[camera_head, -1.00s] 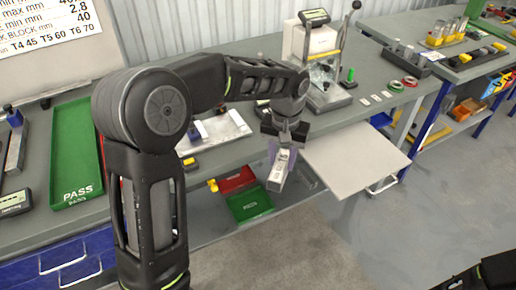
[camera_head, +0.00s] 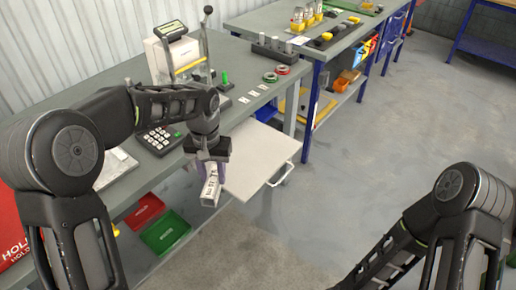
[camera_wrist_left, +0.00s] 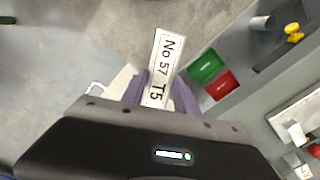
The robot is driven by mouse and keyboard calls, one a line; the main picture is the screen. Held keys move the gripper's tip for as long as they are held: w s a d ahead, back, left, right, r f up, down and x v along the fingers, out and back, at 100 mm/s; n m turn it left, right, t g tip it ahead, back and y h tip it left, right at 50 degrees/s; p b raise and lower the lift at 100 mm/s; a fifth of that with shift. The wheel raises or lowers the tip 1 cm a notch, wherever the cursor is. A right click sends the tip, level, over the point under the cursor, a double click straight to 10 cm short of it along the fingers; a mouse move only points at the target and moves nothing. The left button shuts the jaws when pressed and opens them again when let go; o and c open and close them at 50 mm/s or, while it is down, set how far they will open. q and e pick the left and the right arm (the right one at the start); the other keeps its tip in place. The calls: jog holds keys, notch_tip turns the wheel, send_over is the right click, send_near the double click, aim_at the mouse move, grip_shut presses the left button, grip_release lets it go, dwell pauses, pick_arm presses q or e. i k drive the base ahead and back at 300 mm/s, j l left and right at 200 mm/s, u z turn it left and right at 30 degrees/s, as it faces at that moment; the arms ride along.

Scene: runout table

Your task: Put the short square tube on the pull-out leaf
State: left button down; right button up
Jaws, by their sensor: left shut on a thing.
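The short square tube (camera_head: 211,188) is a pale piece with a label reading "No 57 T5", which shows in the left wrist view (camera_wrist_left: 162,66). My left gripper (camera_head: 211,168) is shut on it, with purple fingers on both sides, and the tube hangs down tilted. The pull-out leaf (camera_head: 258,160) is a bare pale panel sticking out from the bench front, with a wire handle at its outer edge. The tube appears just left of the leaf in the head view. A corner of the leaf shows behind the fingers in the left wrist view (camera_wrist_left: 120,82). My right gripper is out of view.
A red bin (camera_head: 145,210) and a green bin (camera_head: 166,232) sit low under the bench, left of the tube. On the bench (camera_head: 240,78) stand a keypad device (camera_head: 160,138), a lever gauge (camera_head: 185,55) and tape rings. Open floor lies right of the leaf.

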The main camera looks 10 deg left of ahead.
aim_at(244, 159)
jog(key=i+l+z, duration=0.1)
jog(key=i+z, duration=0.4)
jog(key=i, duration=0.45)
